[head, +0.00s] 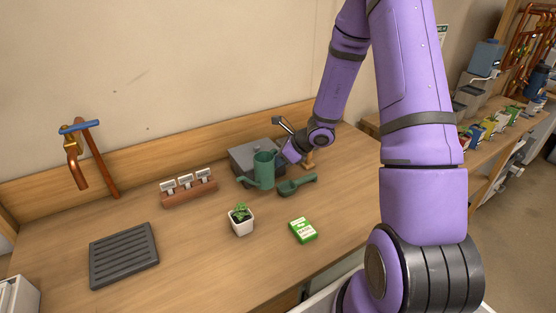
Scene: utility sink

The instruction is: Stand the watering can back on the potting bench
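The green watering can (265,168) is upright over the back middle part of the potting bench (190,248), its spout pointing left. From this one view I cannot tell for sure whether its base touches the bench top. My gripper (284,155) is at the can's right side, at or very near where a handle would be. Its fingertips are hidden or too small to make out, so I cannot see whether they close on the can.
A grey box (240,155) is behind the can, and a green scoop (298,185) lies right of it. In front are a potted plant (241,221) and a green packet (302,230). A label rack (190,192) and slatted tray (124,255) are left.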

